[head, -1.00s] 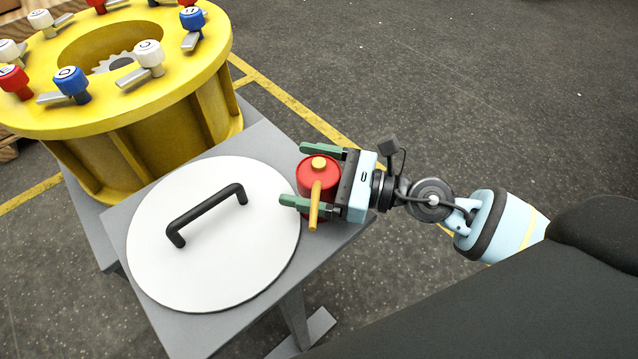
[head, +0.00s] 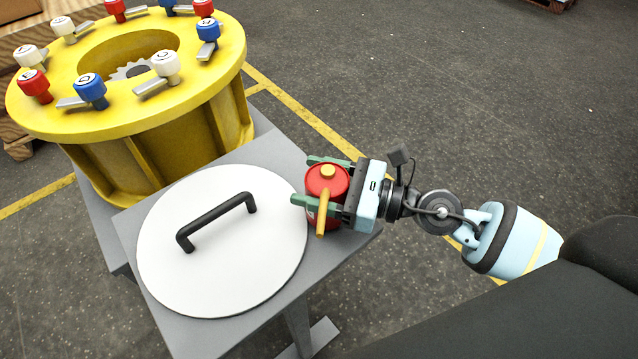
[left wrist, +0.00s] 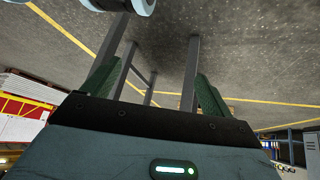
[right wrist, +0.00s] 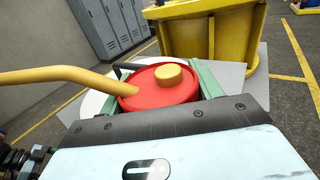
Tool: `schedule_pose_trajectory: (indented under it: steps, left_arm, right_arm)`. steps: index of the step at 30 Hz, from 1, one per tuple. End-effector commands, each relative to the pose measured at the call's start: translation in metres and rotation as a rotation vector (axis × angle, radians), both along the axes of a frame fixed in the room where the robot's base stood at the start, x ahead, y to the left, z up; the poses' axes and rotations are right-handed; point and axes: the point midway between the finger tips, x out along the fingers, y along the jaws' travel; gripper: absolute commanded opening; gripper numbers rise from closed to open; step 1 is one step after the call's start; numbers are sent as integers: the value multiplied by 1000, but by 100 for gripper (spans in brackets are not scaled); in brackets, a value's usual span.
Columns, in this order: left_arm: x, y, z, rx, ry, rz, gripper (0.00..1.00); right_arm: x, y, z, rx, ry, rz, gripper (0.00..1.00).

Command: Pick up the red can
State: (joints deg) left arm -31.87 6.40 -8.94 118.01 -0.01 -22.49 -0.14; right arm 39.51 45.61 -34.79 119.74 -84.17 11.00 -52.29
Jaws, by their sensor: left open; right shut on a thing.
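The red can (head: 318,181) has a yellow cap and a yellow spout. In the head view it is at the right corner of the grey table (head: 262,150). My right gripper (head: 314,180) is shut on the can, with one green finger on each side. The can also shows between the fingers in the right wrist view (right wrist: 160,88). I cannot tell whether its base touches the table. My left gripper (left wrist: 150,85) is open and empty in the left wrist view, with its green fingers wide apart. It is outside the head view.
A white round lid (head: 220,265) with a black handle (head: 216,220) lies on the table, just left of the can. A yellow ring-shaped flange (head: 150,150) with red, white and blue knobs stands behind. The floor to the right is clear.

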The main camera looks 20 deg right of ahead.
Motion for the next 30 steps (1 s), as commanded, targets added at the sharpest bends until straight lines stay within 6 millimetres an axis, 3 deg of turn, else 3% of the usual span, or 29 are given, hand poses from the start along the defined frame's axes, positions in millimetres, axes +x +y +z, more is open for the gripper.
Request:
schedule_pose_trajectory:
  steps: [3,13,19,30]
  left_arm:
    - [3,0,16,2,-11,-1,86]
    - [3,0,47,4,-26,0,86]
    - [10,0,58,2,-47,3,86]
    - [9,1,58,2,-46,4,86]
  right_arm:
    - [1,0,27,0,-11,0,37]
    - [1,0,77,-1,-11,0,37]
    - [1,0,89,-1,-6,0,37]
    - [0,0,89,0,-1,0,37]
